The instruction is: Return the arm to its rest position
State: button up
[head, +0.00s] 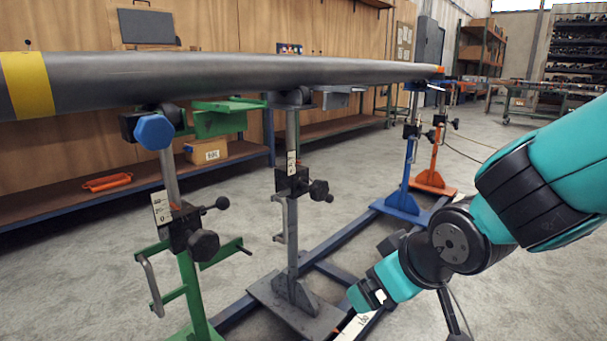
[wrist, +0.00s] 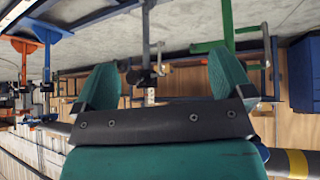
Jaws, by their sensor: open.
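My gripper (wrist: 165,78) shows in the wrist view with its two teal fingers spread apart and nothing between them. In the head view my teal arm comes in from the right and bends down, its far end low and right of centre. The fingertips cannot be made out clearly there. The long grey pipe (head: 240,76) with a yellow band lies level across the stands, above and left of my arm's far end. The pipe's yellow-banded part also shows at the lower right of the wrist view (wrist: 298,162), which is upside down.
A green stand (head: 190,285), a grey stand (head: 292,215), a blue stand (head: 405,202) and an orange stand (head: 434,180) stand below the pipe. Dark blue floor rails (head: 340,240) run between them. A wooden wall with a low shelf (head: 60,205) lies behind. Open concrete floor shows at right.

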jog(key=s+d+r+g+p, duration=0.1)
jog(key=s+r+g, duration=0.15)
jog(key=s, duration=0.35)
jog(key=s+d+r+g+y+p, duration=0.1)
jog(key=s+r+g, duration=0.15)
jog(key=s, duration=0.25)
jog(key=s+d+r+g, duration=0.1)
jog(key=s+r, duration=0.2)
jog(key=s, duration=0.3)
notch_tip(320, 180, up, 36)
jog(key=p, duration=3.6)
jog(key=shift+w+f, duration=0.25)
jog(key=shift+w, duration=0.05)
